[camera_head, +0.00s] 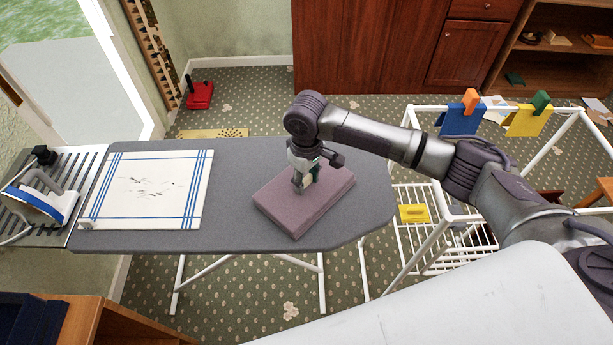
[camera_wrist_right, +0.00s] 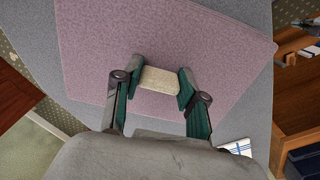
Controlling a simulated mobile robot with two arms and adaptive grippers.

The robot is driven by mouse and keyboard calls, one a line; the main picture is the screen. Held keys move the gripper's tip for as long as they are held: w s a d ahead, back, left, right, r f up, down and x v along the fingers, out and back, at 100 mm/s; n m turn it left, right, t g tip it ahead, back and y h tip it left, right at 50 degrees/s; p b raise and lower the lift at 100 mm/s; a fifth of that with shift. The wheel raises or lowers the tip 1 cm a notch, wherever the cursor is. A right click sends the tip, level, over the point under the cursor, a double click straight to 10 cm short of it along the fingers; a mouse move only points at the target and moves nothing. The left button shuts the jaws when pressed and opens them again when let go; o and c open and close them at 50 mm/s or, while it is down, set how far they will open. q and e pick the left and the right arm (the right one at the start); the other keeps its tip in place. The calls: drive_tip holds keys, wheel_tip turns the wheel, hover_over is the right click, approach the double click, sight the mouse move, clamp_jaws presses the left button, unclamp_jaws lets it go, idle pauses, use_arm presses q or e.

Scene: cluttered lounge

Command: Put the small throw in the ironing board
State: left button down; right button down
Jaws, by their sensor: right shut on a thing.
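The small throw (camera_head: 297,217) is a folded mauve-pink slab on the right part of the grey ironing board (camera_head: 237,160). It looks flat on the board or very close above it. My right gripper (camera_head: 303,186) points down at the middle of the throw. In the right wrist view, the gripper's green-sided fingers (camera_wrist_right: 157,88) are shut on a beige tab-like piece at the throw (camera_wrist_right: 225,58). I cannot tell how that piece joins the throw. The ironing board also shows around the throw (camera_wrist_right: 262,95). My left gripper is out of view.
A white cloth with blue stripes (camera_head: 150,190) lies left of the throw on the board. An iron (camera_head: 40,200) stands on the slatted rest at the far left. A white drying rack (camera_head: 425,235) with pegged cloths stands right of the board.

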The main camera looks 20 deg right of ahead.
sight(306, 179)
drive_tip(key=shift+f, duration=0.15)
drive_tip(key=c, duration=0.7)
unclamp_jaws()
drive_tip(key=shift+f, duration=0.1)
drive_tip(key=shift+o, duration=0.2)
wheel_tip(306, 179, up, 12)
drive_tip(key=b, duration=0.2)
drive_tip(key=shift+r, duration=0.2)
